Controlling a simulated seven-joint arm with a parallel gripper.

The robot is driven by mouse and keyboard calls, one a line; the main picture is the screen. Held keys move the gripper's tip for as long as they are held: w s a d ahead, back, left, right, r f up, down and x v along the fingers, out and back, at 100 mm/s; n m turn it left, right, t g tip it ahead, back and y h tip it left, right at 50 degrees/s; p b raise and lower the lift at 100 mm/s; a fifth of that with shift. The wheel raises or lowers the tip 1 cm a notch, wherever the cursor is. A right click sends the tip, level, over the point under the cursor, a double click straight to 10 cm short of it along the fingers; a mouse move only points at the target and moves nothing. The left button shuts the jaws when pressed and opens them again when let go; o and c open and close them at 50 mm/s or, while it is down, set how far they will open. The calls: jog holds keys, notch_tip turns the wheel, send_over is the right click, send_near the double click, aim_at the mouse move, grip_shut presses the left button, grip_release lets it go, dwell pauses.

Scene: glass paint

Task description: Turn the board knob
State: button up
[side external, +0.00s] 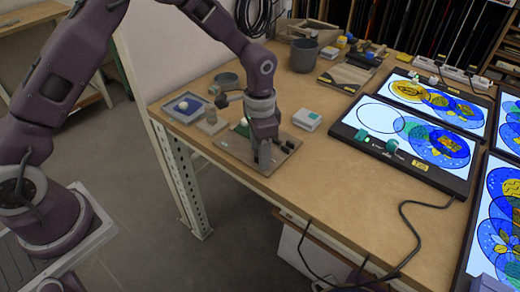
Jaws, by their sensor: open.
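A flat brown board (236,144) lies near the front left edge of the wooden table. My gripper (264,160) points down over the board's middle, with its fingertips close to the board surface. I cannot tell whether they touch anything. No knob shows clearly; one between or behind the fingers would be hidden. A small dark part (289,144) sits at the board's right side. A pale, greenish rounded thing (243,127) shows partly behind my gripper, and I cannot tell whether it is on the board.
A white-and-green box (306,119) is to the right. A grey cup (304,55) stands behind. Lit panels (410,148) with cables fill the right side. Bare table lies between.

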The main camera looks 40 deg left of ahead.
notch_tip(320, 180, up, 6)
jog(key=shift+r, duration=0.8)
jog(key=s+a+r+n+t, duration=0.2)
jog(key=s+a+r, duration=0.1)
jog(key=s+r, duration=0.4)
jog(key=s+a+r+n+t, duration=0.1)
jog(key=s+a+r, duration=0.1)
jog(key=s+r, duration=0.55)
jog(key=s+a+r+n+t, duration=0.1)
jog(key=s, duration=0.5)
jog(key=s+a+r+n+t, duration=0.1)
jog(key=s+n, duration=0.1)
jog(key=s, duration=0.5)
jog(key=shift+a+n+t, duration=0.25)
jog(key=shift+n+t, duration=0.05)
